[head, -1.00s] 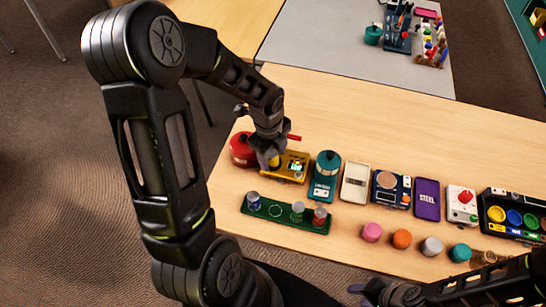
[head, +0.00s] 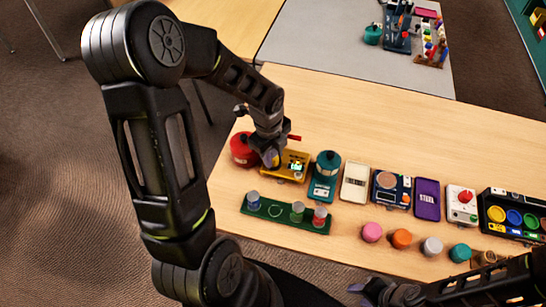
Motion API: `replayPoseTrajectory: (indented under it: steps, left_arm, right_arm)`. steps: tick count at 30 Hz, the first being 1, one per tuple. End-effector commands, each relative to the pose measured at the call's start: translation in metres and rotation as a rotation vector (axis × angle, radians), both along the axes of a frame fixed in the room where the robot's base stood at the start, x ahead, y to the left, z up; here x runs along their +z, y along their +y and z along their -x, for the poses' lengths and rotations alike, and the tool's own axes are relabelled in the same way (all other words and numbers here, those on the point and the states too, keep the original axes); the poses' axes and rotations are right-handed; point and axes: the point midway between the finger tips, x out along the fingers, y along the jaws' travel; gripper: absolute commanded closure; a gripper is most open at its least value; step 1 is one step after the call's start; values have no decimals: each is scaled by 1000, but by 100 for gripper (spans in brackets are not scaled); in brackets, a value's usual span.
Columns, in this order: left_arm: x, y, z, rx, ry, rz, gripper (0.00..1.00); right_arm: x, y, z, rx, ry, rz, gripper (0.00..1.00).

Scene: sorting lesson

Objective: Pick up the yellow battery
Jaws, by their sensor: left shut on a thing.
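My left gripper (head: 270,157) is shut on the yellow battery (head: 275,161), of which only a small part shows beside the fingers. It holds the battery at the left end of a yellow device (head: 299,178) with a small lit display. I cannot tell whether the battery rests in the device or hangs just above it.
A red round container (head: 242,149) stands close left of my left gripper. A teal device (head: 325,178) and several other devices line up to the right. Several coloured round pieces, such as a pink one (head: 372,232), lie in front. The table behind the row is clear.

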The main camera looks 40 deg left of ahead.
Motion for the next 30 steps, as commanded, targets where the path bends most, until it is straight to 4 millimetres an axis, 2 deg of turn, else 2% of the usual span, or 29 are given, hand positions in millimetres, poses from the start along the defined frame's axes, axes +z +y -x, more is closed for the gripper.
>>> replayPoseTrajectory:
  steps: [13,17,23,30]
  left_arm:
    - [0,0,0,0,-1,0,100]
    - [6,0,-1,1,-2,-1,100]
    - [35,1,-2,1,-6,-1,100]
    - [81,0,-1,0,-6,-1,100]
  right_arm:
    - [0,0,0,0,0,0,62]
    - [0,0,0,0,0,0,62]
    - [0,0,0,0,0,0,62]
    - [-1,0,0,0,0,0,62]
